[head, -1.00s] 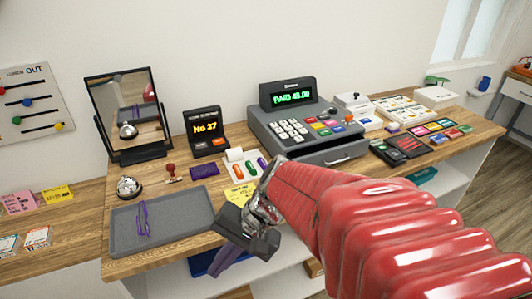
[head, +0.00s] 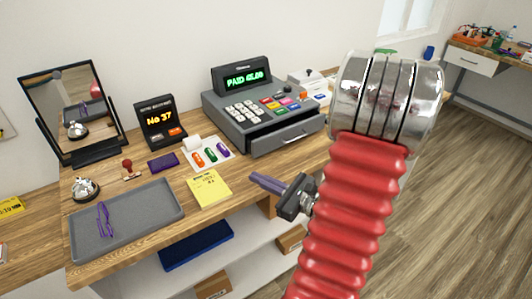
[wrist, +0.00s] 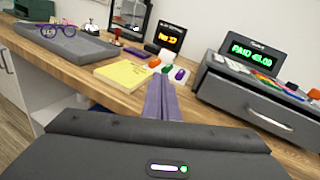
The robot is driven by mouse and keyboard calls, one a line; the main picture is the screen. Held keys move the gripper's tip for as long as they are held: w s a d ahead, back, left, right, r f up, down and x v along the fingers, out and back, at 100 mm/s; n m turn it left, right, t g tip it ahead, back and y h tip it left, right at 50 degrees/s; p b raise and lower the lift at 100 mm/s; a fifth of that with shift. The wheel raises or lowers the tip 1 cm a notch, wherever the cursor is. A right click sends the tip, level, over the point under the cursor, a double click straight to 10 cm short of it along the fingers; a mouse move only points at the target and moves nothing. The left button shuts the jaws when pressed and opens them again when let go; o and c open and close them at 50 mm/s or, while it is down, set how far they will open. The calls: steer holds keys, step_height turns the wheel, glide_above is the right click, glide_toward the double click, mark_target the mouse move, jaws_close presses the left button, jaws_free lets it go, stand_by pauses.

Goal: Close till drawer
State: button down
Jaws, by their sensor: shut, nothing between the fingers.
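The till (head: 240,108) is a grey cash register on the wooden counter, its green screen (head: 244,77) reading PAID. Its drawer (head: 287,137), with a silver handle, seems to stand slightly out, with a dark gap above its front in the head view. The drawer front (wrist: 255,108) also shows at the right of the wrist view. My gripper (head: 254,178) has purple fingers, shut and empty. It is by the counter's front edge, left of and in front of the drawer, apart from it. The fingers (wrist: 160,88) point toward the counter in the wrist view.
A yellow notepad (head: 209,189) and a card with coloured pens (head: 208,153) lie left of the till. A grey tray (head: 150,212) with purple glasses, a bell (head: 85,188), a number display (head: 160,121) and a mirror (head: 70,105) stand farther left. Open floor (head: 470,160) lies right.

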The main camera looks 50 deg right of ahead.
steer(key=s+d+f+m+h, duration=0.3)
steer(key=s+d+m+h, duration=0.2)
steer(key=d, duration=0.4)
steer(key=shift+s+d+m+t+h, duration=0.2)
steer(key=shift+m+t+h, duration=0.1)
steer(key=shift+m+h, duration=0.15)
steer(key=shift+w, duration=0.1)
glide_toward(262, 148)
steer(key=x, duration=0.6)
steer(key=shift+w+d+f, duration=0.1)
steer(key=shift+w+d, duration=0.05)
steer(key=shift+w, duration=0.05)
steer(key=x, duration=0.3)
steer(key=shift+w, duration=0.25)
steer(key=shift+w+d, duration=0.1)
steer(key=shift+w, duration=0.3)
